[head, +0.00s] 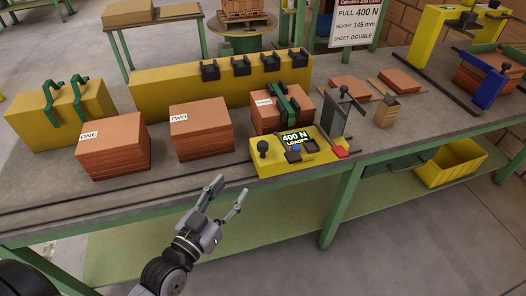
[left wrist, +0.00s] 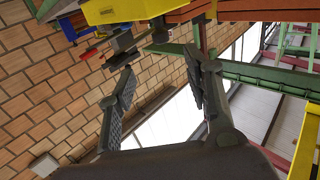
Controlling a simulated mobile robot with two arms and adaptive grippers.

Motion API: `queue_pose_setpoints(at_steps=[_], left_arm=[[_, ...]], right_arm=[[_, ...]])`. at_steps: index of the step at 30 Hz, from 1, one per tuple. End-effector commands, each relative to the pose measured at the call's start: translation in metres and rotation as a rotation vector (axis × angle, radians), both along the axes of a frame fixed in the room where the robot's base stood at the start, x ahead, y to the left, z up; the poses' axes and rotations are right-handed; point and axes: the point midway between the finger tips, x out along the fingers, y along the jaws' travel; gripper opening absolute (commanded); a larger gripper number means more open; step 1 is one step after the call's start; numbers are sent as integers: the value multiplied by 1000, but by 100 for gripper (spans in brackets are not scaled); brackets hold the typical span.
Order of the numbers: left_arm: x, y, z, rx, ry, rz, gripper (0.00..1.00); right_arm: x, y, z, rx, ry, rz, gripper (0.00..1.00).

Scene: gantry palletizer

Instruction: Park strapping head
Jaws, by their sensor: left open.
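Three stacks of reddish sheets stand on the bench in the head view: stack ONE (head: 112,152), stack TWO (head: 201,133) and a third stack (head: 267,122) with a green clamp-like tool (head: 285,103) across it. Which item is the strapping head I cannot tell. A yellow console (head: 270,165) with a lit "400 N" display (head: 295,138), a black knob and a red part sits at the bench's front edge. My left gripper (head: 230,191) is open and empty, in front of the bench edge, left of the console. It also shows open in the left wrist view (left wrist: 160,68). My right gripper is out of view.
A long yellow block with black holders (head: 180,84) stands behind the stacks. Two green tools (head: 66,98) hang on a yellow block at left. A grey upright part (head: 336,117), small sheet piles and a blue device (head: 490,90) stand at right. A yellow bin (head: 450,167) sits below.

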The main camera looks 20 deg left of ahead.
Motion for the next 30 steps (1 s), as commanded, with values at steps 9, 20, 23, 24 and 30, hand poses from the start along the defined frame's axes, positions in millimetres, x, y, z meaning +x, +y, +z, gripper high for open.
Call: queue_pose_setpoints(at_steps=[9, 20, 23, 24, 30], left_arm=[[59, -12, 3, -5, -2, 1, 46], [133, -26, 1, -3, 2, 0, 46], [148, -29, 0, -3, 3, 0, 46], [152, -30, 0, -1, 3, 0, 46], [165, -32, -1, -1, 3, 0, 46]], right_arm=[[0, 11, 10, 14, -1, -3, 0], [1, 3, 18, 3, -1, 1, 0], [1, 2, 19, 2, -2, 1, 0], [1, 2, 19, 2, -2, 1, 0], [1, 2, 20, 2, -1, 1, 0]])
